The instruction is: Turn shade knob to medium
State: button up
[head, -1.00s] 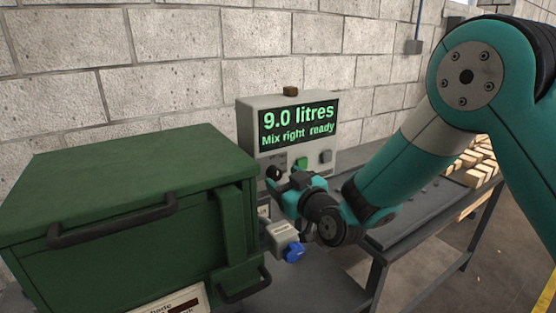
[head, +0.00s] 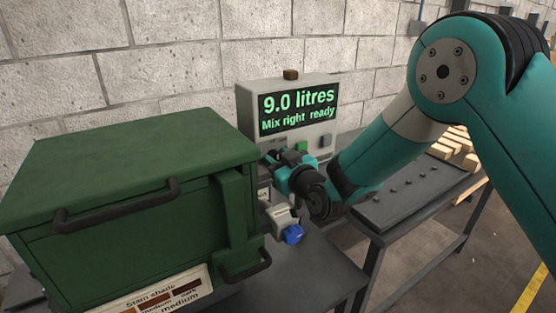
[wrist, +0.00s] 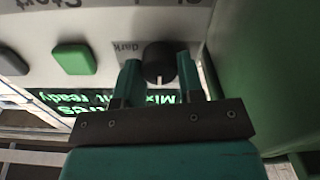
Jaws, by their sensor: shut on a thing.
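The black shade knob (wrist: 158,60) is on the front of the light grey control box (head: 243,107), with a white pointer mark facing my gripper in the wrist view. The printed word "dark" (wrist: 126,47) shows upside down beside it; other knob markings are hidden. My gripper (wrist: 158,74) is shut on the knob, one finger on each side. In the head view, my gripper (head: 272,160) is at the box's lower left and covers the knob. The box's screen (head: 298,107) reads "9.0 litres, Mix right ready". A stain shade placard (head: 150,302) reads "medium".
A large green bin (head: 120,200) stands close to the left of my gripper. A green button (wrist: 75,58) and a grey button (wrist: 11,62) are beside the knob. A blue-ended fitting (head: 293,234) sits below my gripper. A grey bench (head: 420,190) is at right.

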jog(key=shift+m, duration=0.3)
jog(key=m+b, duration=0.1)
jog(key=m, duration=0.2)
jog(key=shift+m, duration=0.3)
jog(key=m+b, duration=0.1)
jog(key=m, duration=0.2)
jog(key=shift+d+m, duration=0.1)
jog(key=shift+m, duration=0.2)
jog(key=m, duration=0.4)
jog(key=shift+w, duration=0.1)
jog(key=shift+f+m, duration=0.1)
jog(key=shift+m, duration=1.8)
jog(key=o, duration=0.9)
jog(key=shift+d, duration=0.1)
